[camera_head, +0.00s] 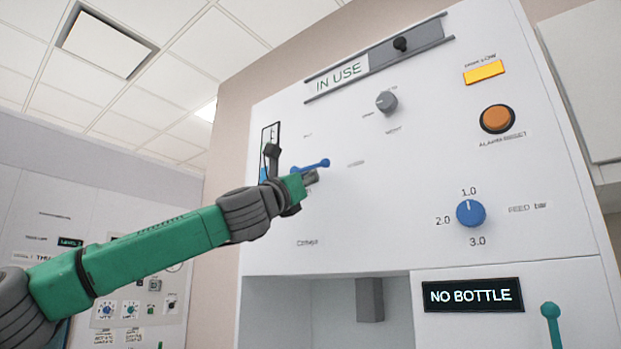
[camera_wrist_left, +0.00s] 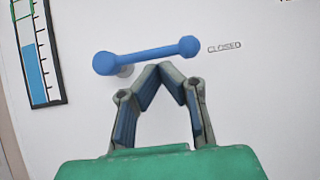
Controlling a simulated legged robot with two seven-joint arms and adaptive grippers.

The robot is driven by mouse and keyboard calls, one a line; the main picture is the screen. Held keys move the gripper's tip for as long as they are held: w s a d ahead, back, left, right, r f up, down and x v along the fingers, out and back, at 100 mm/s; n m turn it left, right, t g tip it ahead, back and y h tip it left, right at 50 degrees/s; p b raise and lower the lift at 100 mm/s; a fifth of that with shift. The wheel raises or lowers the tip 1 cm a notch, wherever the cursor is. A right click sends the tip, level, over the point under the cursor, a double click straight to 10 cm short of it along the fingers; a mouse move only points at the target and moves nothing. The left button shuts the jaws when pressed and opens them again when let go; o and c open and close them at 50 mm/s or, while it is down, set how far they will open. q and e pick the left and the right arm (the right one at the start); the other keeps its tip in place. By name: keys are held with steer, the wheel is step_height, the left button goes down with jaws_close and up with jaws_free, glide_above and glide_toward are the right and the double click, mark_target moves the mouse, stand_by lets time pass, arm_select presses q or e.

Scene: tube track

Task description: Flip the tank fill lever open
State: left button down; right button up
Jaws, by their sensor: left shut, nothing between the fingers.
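The tank fill lever is a blue bar with rounded ends (camera_head: 316,165) on the white panel. In the left wrist view the lever (camera_wrist_left: 150,54) lies nearly level, with its right end pointing at the printed word CLOSED (camera_wrist_left: 224,46). My left gripper (camera_head: 312,177) is at the panel, and in the head view it hides part of the lever. In the left wrist view my left gripper (camera_wrist_left: 160,68) is shut and empty, its fingertips just below the bar. I cannot tell whether they touch it. My right gripper is in neither view.
A level gauge (camera_wrist_left: 36,60) with blue fill is left of the lever. The panel also carries a grey knob (camera_head: 387,102), an orange button (camera_head: 497,119), a blue feed dial (camera_head: 470,213) and a NO BOTTLE display (camera_head: 473,295). A teal-knobbed handle (camera_head: 551,312) stands lower right.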

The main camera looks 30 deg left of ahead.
arm_select(q)
steer(key=shift+d+r+n+y+b, duration=0.3)
steer(key=shift+n+y, duration=0.2)
steer(key=shift+n, duration=0.2)
